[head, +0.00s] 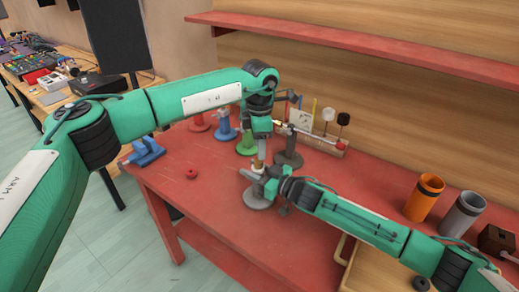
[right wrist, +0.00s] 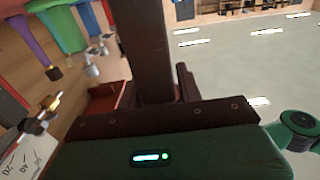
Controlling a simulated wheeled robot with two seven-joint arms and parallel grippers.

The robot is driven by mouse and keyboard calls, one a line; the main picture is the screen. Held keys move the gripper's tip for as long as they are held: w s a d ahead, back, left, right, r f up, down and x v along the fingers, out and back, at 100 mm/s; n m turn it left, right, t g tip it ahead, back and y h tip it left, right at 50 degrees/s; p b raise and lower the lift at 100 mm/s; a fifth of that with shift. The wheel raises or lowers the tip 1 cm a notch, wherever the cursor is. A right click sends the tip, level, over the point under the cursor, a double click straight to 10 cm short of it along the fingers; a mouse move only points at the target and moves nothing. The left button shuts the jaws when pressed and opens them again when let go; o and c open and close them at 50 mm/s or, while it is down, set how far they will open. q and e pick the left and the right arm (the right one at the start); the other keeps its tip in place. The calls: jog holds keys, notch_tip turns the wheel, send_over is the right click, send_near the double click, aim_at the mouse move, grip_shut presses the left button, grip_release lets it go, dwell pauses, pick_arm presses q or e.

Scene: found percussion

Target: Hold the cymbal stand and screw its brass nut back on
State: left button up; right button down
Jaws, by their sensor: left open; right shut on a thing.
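The cymbal stand shows in the head view as a grey round base (head: 257,201) near the middle of the red workbench, with its upper part mostly hidden by my grippers. My right gripper (head: 256,178) reaches in from the right and is shut on the stand, just above the base. My left gripper (head: 259,161) points down from above, directly over the right one, and is open. A small brass-coloured piece (head: 258,169), probably the nut, shows just below the left fingertips. I cannot tell whether it touches the stand's thread.
Red, blue and green stands (head: 226,127) and a grey one (head: 288,158) stand behind. Orange (head: 423,197) and grey cups (head: 462,215) stand right. The bench's front left is clear.

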pick_arm(q)
jog(key=o, duration=0.6)
jog(key=shift+c, duration=0.2)
notch_tip(320, 180, up, 8)
dwell(0.3)
pick_arm(e)
jog(key=c, duration=0.9)
grip_release()
jog(key=shift+o, duration=0.2)
pick_arm(q)
jog(key=shift+f, duration=0.1)
pick_arm(e)
jog(key=shift+d, duration=0.1)
pick_arm(q)
jog(key=shift+f+b, duration=0.8)
pick_arm(e)
jog(key=v, duration=1.3)
jog(key=shift+s+d, duration=0.2)
jog(key=shift+s, duration=0.05)
